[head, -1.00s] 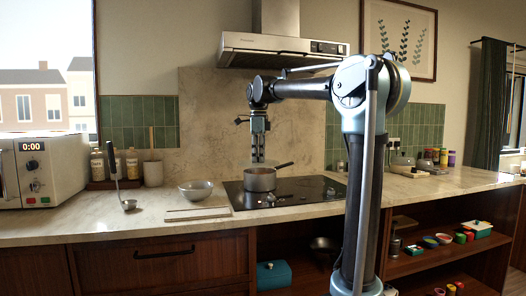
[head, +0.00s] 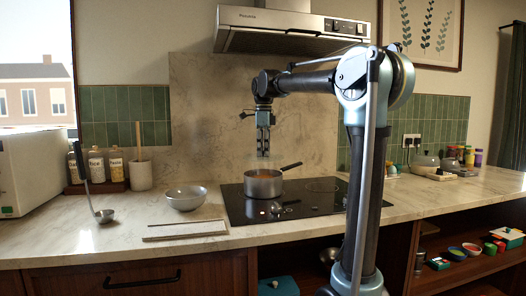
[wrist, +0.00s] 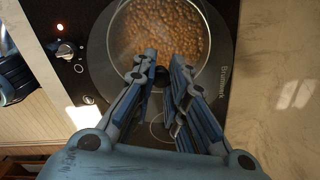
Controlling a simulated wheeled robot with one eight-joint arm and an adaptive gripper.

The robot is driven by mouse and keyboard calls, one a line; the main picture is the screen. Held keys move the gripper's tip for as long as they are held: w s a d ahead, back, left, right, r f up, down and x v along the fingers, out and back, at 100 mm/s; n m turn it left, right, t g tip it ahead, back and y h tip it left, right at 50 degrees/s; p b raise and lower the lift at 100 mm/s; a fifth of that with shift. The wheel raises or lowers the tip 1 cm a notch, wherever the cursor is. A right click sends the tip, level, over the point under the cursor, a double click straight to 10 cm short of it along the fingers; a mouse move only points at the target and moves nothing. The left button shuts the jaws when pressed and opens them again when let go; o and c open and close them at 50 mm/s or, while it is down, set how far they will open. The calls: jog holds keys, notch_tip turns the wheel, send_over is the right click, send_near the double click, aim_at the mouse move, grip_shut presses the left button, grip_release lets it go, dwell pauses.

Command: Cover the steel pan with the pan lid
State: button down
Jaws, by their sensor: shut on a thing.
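The steel pan (head: 263,188) stands on the dark hob with its black handle (head: 291,167) pointing right. In the wrist view, brown beans (wrist: 165,30) fill it. My gripper (head: 263,154) points straight down above the pan; its two fingers (wrist: 165,62) show in the wrist view. It is shut on the pan lid (wrist: 97,58), a clear glass disc seen as a faint round outline over the pan. The knob is hidden between the fingers. In the head view the lid is barely visible, apart from the pan rim. Exact centring is hard to tell.
A metal bowl (head: 186,198) and a pale board (head: 185,229) lie left of the hob (head: 305,201). A ladle (head: 104,215), jars (head: 97,166) and a utensil crock (head: 141,175) stand further left. The range hood (head: 292,35) hangs above. The counter front is clear.

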jog(key=shift+a+f, duration=0.1)
jog(key=shift+f, duration=2.55)
jog(key=shift+s+f, duration=0.1)
jog(key=shift+f, duration=0.3)
dwell(0.6)
jog(key=c, duration=1.5)
grip_release()
jog(key=o, duration=0.5)
jog(key=shift+c, duration=0.2)
jog(key=shift+r, duration=0.1)
jog(key=shift+r, duration=3.4)
